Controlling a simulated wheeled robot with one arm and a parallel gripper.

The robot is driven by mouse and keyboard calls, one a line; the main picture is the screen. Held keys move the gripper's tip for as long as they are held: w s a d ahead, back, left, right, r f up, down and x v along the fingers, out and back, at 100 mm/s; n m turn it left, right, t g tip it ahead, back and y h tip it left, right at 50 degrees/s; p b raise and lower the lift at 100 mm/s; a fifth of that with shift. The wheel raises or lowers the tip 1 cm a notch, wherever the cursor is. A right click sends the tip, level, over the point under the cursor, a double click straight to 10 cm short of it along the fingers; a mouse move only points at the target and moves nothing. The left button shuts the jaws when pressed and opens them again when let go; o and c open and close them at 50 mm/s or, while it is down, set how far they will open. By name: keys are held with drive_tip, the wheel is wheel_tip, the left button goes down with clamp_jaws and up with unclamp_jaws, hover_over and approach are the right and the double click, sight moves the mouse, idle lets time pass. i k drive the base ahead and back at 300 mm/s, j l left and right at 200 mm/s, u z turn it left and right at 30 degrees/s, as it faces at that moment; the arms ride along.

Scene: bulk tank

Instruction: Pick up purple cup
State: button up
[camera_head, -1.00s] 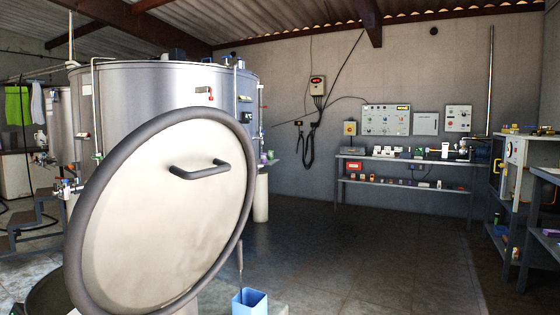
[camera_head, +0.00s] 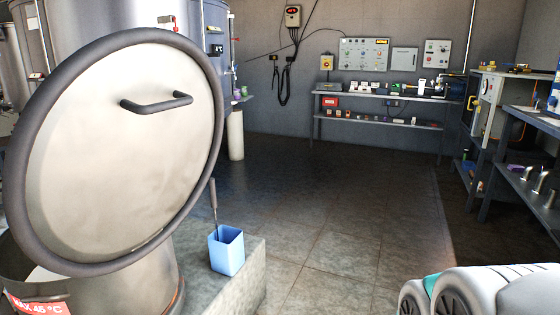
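I cannot clearly make out a purple cup. My gripper is not in view; only a white and grey part of my arm with a teal band shows at the bottom right.
An open round lid (camera_head: 120,150) stands over a steel vessel (camera_head: 130,290) at the left front. A blue square container (camera_head: 227,252) with a stick-like tool stands on a concrete block (camera_head: 240,290). A workbench (camera_head: 385,97) lines the back wall, and shelving (camera_head: 485,150) stands at right. The middle floor is clear.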

sight(237, 96)
drive_tip(key=i+l+z, duration=0.1)
drive_tip(key=i+z, duration=0.2)
drive_tip(key=i, duration=0.65)
drive_tip(key=i+z, duration=0.25)
drive_tip(key=i, duration=0.65)
drive_tip(key=i+u, duration=0.2)
drive_tip(key=i, duration=0.4)
drive_tip(key=i+l+u, duration=0.2)
drive_tip(key=i, duration=0.45)
drive_tip(key=i+u, duration=0.2)
drive_tip(key=i, duration=0.4)
drive_tip(key=i+j+u, duration=0.1)
drive_tip(key=i+u, duration=0.5)
drive_tip(key=u, duration=0.15)
drive_tip(key=i+u, duration=0.35)
drive_tip(key=k+l, duration=0.05)
